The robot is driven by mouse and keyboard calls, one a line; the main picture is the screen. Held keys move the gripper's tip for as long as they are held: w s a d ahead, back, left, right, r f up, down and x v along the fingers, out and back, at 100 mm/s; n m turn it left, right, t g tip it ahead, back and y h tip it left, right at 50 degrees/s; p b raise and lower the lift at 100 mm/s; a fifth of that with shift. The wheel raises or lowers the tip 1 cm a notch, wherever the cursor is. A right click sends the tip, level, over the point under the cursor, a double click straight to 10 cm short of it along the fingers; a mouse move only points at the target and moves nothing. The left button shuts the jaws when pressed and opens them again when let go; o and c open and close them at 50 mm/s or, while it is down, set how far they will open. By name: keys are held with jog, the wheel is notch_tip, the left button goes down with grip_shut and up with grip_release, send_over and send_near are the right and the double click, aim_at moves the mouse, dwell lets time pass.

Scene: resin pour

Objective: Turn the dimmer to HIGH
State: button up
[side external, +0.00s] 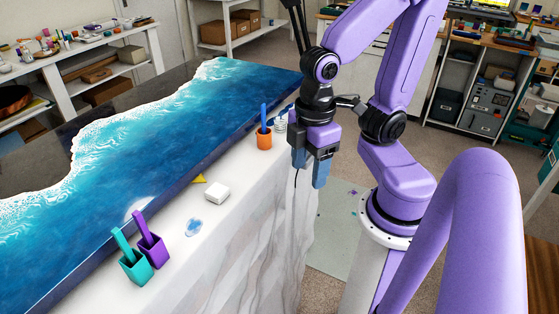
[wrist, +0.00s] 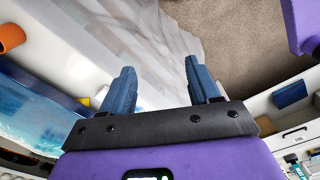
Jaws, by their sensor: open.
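I cannot make out a dimmer or a HIGH mark in either view. My gripper (side external: 309,168) hangs fingers down beside the right end of the white counter (side external: 250,193), near its edge. In the wrist view its two blue fingers (wrist: 160,66) stand apart with nothing between them. The marbled counter side and the brown floor show beyond them.
An orange cup (side external: 264,141) with a blue stick stands left of my gripper. A white block (side external: 217,192), yellow piece (side external: 199,179), teal cup (side external: 136,268) and purple cup (side external: 153,250) are along the counter. A blue wave-patterned panel (side external: 170,140) lies behind.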

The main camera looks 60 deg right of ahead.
jog(key=w+d+m, duration=0.7)
jog(key=w+d, duration=0.4)
jog(key=w, duration=0.5)
jog(key=s+d+m, duration=0.3)
jog(key=d+m, duration=0.3)
jog(key=d, duration=1.1)
jog(key=f, duration=1.7)
jog(key=shift+w+a, duration=0.15)
jog(key=shift+a, duration=0.25)
jog(key=c, duration=1)
